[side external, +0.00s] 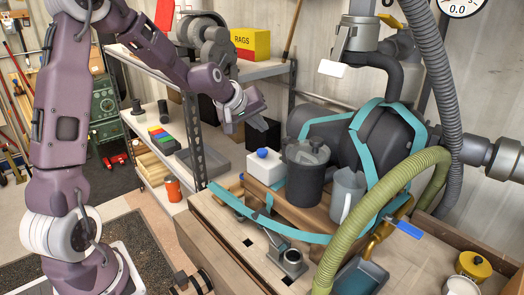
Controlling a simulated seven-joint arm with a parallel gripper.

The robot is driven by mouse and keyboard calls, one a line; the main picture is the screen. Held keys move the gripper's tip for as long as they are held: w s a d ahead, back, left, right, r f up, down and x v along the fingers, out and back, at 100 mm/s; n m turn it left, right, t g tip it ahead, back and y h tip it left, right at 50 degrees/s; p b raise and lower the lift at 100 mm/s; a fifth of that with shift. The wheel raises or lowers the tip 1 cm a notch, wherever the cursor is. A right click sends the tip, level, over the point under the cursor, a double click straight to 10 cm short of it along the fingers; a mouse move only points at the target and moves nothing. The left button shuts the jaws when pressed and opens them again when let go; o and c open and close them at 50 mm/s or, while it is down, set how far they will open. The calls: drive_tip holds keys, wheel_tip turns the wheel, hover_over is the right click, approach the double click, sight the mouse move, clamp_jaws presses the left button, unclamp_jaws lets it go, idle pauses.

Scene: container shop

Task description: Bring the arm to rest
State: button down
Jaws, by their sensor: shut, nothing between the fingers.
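My gripper (258,118) is at the end of my purple and white arm, which rises at the left and reaches across to the middle of the side external view. It appears in front of the grey shelf unit, above and to the left of the workbench. It is shut and empty. It looks apart from the bench items, but its exact distance from the shelf cannot be told.
The workbench (225,240) carries a dark lidded canister (306,175), a white container with a blue knob (265,168), a grey jug (346,195) and a strapped dark machine (385,140). A green hose (370,215) crosses in front. A yellow RAGS box (250,43) stands on the shelf.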

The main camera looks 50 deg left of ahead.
drive_tip(key=shift+r, duration=0.5)
drive_tip(key=s+d+r+m, duration=0.4)
drive_tip(key=s+d, duration=0.3)
drive_tip(key=d, duration=0.1)
drive_tip(key=s+d+m+g+h, duration=0.1)
drive_tip(key=s+d+m, duration=0.2)
drive_tip(key=s, duration=1)
drive_tip(key=s+d+m+g+h, duration=0.1)
drive_tip(key=s+d+m, duration=0.3)
drive_tip(key=s, duration=1)
drive_tip(key=shift+d+r+g, duration=0.3)
drive_tip(key=shift+d+g, duration=0.2)
drive_tip(key=shift+g, duration=0.2)
